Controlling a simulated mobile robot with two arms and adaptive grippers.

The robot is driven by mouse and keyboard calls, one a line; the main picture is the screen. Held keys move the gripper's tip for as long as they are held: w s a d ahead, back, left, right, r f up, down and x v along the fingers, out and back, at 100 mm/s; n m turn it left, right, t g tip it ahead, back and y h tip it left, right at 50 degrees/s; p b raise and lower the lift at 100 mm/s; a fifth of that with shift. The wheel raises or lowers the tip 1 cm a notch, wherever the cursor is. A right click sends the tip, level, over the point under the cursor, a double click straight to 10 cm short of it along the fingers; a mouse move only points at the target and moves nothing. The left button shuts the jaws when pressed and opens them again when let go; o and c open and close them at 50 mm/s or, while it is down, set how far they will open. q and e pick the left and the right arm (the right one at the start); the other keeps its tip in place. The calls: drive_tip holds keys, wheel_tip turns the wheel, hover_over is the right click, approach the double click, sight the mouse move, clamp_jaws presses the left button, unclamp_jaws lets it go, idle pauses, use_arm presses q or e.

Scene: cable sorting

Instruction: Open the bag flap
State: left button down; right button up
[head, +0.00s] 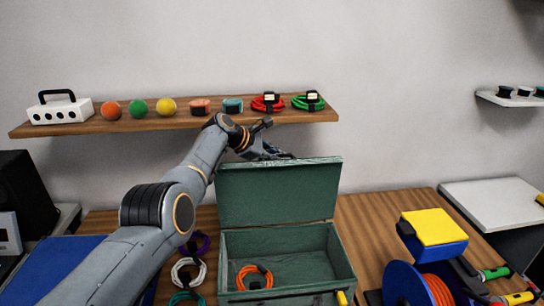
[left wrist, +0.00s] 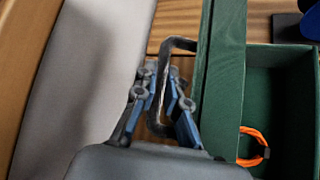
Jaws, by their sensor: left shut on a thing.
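The green bag is box-shaped, with its body (head: 336,265) on the wooden table and its stiff flap (head: 280,194) standing upright at the back edge, so the inside shows. My left gripper (head: 276,151) is at the flap's top edge, partly hidden behind it. In the left wrist view my left gripper (left wrist: 160,92) is shut on a dark bent handle (left wrist: 179,44) beside the green flap (left wrist: 222,70). An orange coiled cable (head: 254,277) lies inside the bag. My right gripper does not show.
A wall shelf (head: 180,122) with balls and coiled cables is close above my left arm. Purple, white (head: 188,271) and teal cables lie left of the bag. A blue and yellow box (head: 434,234) and a blue cable reel (head: 400,283) stand to the right.

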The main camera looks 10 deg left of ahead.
use_arm(q)
drive_tip(key=shift+w+a+r, duration=0.25)
drive_tip(key=shift+w+r, duration=0.15)
drive_tip(key=shift+w, duration=0.1)
drive_tip(key=c, duration=1.7)
unclamp_jaws()
drive_tip(key=shift+o, duration=0.2)
drive_tip(key=shift+f, duration=0.15)
drive_tip(key=shift+s+a+f, duration=0.15)
